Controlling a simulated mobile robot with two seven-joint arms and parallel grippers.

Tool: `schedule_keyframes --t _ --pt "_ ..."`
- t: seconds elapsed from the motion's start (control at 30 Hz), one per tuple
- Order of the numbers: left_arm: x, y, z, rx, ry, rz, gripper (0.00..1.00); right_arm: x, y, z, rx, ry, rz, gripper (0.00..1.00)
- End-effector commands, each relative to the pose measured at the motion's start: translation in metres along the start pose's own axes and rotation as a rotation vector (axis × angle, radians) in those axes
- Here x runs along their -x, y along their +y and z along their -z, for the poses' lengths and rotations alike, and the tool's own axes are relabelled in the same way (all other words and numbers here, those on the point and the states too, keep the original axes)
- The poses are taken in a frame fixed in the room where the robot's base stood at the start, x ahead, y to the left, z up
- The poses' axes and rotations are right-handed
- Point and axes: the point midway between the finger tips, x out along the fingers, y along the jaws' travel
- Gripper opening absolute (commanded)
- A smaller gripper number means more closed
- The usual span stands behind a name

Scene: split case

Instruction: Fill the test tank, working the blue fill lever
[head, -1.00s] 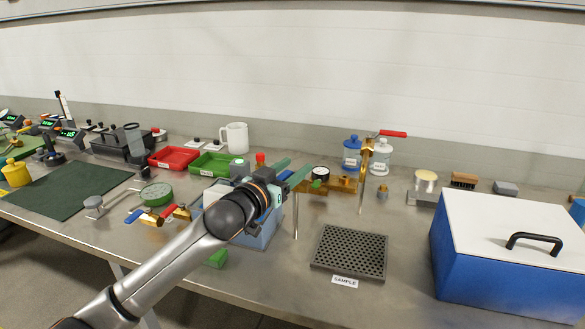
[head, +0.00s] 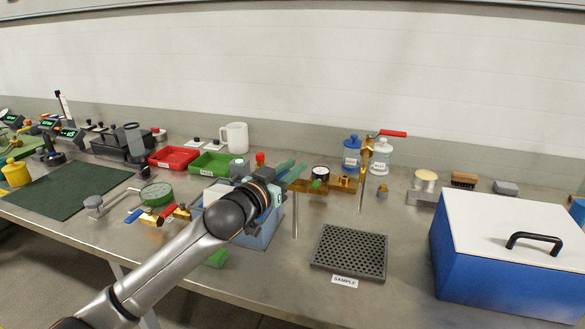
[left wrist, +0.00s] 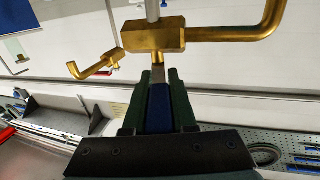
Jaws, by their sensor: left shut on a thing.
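My left gripper (head: 291,172) reaches over the light blue tank (head: 268,236), by the left end of a brass pipe assembly (head: 342,184). In the left wrist view its green fingers (left wrist: 159,105) are shut on the blue lever (left wrist: 160,108). In the head view the gripper hides the lever, and my arm hides part of the tank. The inside of the tank and any water level cannot be seen. My right gripper is not in view.
A round gauge (head: 320,174) sits on the brass assembly. A tall tap with a red lever (head: 392,133) stands to its right. A perforated grey tray (head: 350,251) and a blue case (head: 492,262) lie further right. Loose brass valves (head: 152,218) lie left of my arm.

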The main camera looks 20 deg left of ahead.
Motion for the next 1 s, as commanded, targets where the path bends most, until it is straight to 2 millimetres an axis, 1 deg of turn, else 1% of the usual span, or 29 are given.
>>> schedule_keyframes --t 0.83,1.0 --pt "0.0000 0.0001 -0.0007 0.000 -0.001 0.001 0.00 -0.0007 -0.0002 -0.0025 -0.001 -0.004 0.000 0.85" --pt "-0.0013 0.0047 -0.0012 0.001 0.002 0.036 0.00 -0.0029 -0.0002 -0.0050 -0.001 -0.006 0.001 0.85"
